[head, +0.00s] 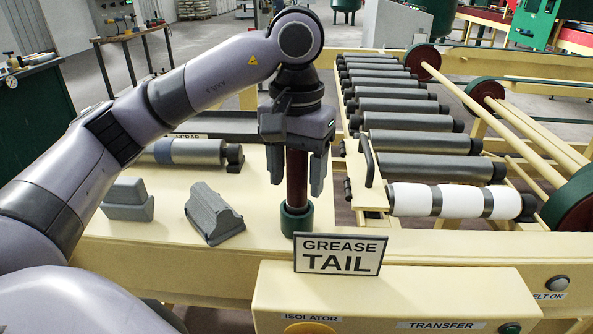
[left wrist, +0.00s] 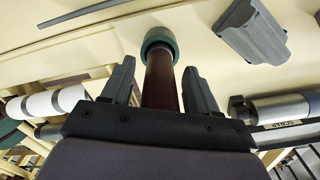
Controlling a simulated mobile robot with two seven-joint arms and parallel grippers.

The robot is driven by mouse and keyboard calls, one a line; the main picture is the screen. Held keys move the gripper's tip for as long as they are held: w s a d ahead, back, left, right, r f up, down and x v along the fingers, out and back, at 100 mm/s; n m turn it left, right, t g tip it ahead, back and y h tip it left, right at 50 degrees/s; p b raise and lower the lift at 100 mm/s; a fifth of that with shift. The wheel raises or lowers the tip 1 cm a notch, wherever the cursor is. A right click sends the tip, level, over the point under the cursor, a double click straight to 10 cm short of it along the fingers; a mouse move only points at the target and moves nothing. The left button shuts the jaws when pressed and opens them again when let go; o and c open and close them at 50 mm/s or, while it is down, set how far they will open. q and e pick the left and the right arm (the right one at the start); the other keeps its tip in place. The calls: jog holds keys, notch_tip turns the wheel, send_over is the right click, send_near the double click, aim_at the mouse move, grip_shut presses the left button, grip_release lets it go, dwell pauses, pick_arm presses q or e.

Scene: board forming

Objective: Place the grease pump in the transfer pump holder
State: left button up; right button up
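The grease pump appears to be the dark red upright cylinder (head: 297,185), also in the left wrist view (left wrist: 160,88). Its lower end is in a green collar (head: 296,219) on the cream bench top, behind the GREASE TAIL sign. I cannot tell whether this collar is the pump's base or a holder. My left gripper (head: 297,190) points down from above, its two fingers on either side of the cylinder. The left wrist view shows gaps between the fingers (left wrist: 159,70) and the cylinder, so it is open. No holder marked for transfer is identifiable. My right gripper is not in view.
The GREASE TAIL sign (head: 340,254) stands just in front of the collar. Two grey blocks (head: 213,214) (head: 128,200) lie to the left. A roller conveyor (head: 410,143) runs to the right, with a white roller (head: 440,200) nearest. A TRANSFER label (head: 440,325) is on the front panel.

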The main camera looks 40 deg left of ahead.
pick_arm(q)
jog(key=shift+r, duration=0.45)
notch_tip(320, 180, up, 11)
jog(key=p, duration=0.4)
jog(key=shift+r, duration=0.2)
